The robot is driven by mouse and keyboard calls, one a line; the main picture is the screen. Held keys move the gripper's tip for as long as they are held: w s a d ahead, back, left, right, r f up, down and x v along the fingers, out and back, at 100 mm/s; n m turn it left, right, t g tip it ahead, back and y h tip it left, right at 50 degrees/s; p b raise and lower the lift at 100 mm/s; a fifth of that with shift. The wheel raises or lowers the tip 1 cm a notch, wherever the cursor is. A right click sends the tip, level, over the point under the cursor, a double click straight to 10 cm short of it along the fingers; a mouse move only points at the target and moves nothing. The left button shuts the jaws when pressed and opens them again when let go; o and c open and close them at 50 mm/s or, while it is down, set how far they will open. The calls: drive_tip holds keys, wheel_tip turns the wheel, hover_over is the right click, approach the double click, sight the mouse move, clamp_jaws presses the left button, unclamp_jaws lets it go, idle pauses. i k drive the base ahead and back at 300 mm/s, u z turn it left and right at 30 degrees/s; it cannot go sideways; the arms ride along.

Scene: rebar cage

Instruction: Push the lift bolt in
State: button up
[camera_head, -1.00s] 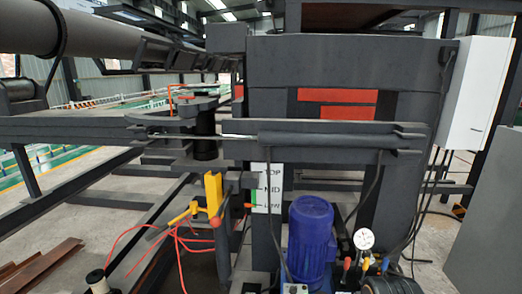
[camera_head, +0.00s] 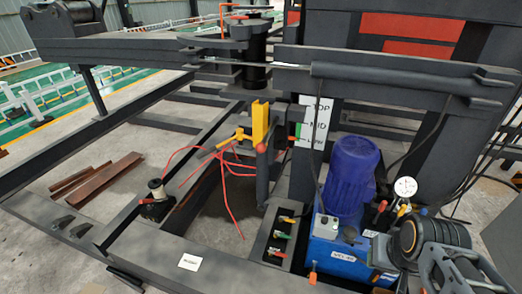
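The lift bolt is not clear to me. The likeliest part is a yellow bar with a handle (camera_head: 226,141), jutting left from beside an upright yellow bracket (camera_head: 260,124) on the dark post. A dark lever with a red-orange knob (camera_head: 262,148) stands just below the bracket. I cannot tell how far in the bolt sits. Beside the bracket is a white TOP/MID/LOW plate (camera_head: 315,122), with a green mark near MID and a red-orange tip near LOW.
A blue motor (camera_head: 352,175) on a blue power unit with a gauge (camera_head: 405,187) stands right of the post. Dark ribbed and grey parts (camera_head: 436,236) crowd the lower right. Red cables (camera_head: 232,200) hang loose below the bar.

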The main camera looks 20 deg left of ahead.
sight(260, 148)
drive_tip(key=k, duration=1)
drive_tip(key=u, duration=2.15)
drive_tip(key=i, duration=1.45)
drive_tip(key=z, duration=2.1)
drive_tip(key=i, duration=0.5)
drive_tip(key=z, duration=0.05)
